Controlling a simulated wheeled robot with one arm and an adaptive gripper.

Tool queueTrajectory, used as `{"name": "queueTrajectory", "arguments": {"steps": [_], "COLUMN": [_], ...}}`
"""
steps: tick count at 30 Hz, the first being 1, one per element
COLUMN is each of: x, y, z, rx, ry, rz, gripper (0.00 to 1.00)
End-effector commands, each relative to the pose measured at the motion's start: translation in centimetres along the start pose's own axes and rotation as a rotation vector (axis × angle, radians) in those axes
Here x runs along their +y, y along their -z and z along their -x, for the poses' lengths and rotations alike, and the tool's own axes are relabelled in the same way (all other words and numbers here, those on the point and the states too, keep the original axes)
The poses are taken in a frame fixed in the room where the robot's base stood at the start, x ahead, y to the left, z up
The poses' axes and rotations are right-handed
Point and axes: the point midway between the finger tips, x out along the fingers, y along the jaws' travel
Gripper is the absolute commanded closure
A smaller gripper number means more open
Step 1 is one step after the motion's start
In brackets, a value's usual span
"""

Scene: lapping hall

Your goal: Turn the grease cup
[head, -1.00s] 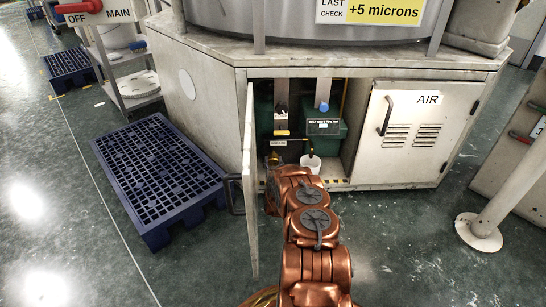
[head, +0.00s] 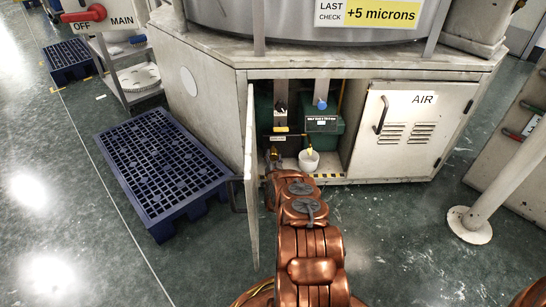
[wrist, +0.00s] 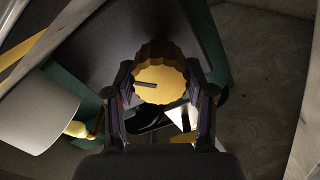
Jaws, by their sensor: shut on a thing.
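The grease cup (wrist: 162,84) is a yellow, scalloped round cap with a short dark mark on its face, seen in the wrist view. My gripper (wrist: 161,76) is shut on it, with one dark finger on each side of its rim. The mark points to the left. In the head view my gripper (head: 275,158) reaches into the open cabinet bay at its left side, and the grease cup cannot be made out there.
A white pot (head: 309,160) stands right of my gripper, below a green box (head: 324,124). The open cabinet door (head: 251,190) stands close left of my arm. The closed AIR door (head: 408,130) is right. A blue pallet (head: 165,170) lies left on the floor.

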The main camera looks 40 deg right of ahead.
Motion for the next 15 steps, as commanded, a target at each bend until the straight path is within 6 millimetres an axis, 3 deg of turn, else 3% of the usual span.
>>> {"name": "queueTrajectory", "arguments": {"steps": [8,9,15], "x": [0.08,0.08,0.01], "y": [0.01,0.02,0.0], "z": [-0.01,-0.01,-0.01], "rx": [0.0,0.0,0.0], "ry": [-0.002,-0.002,-0.001], "rz": [0.001,0.001,0.001], "gripper": [0.81,0.45,0.24]}}
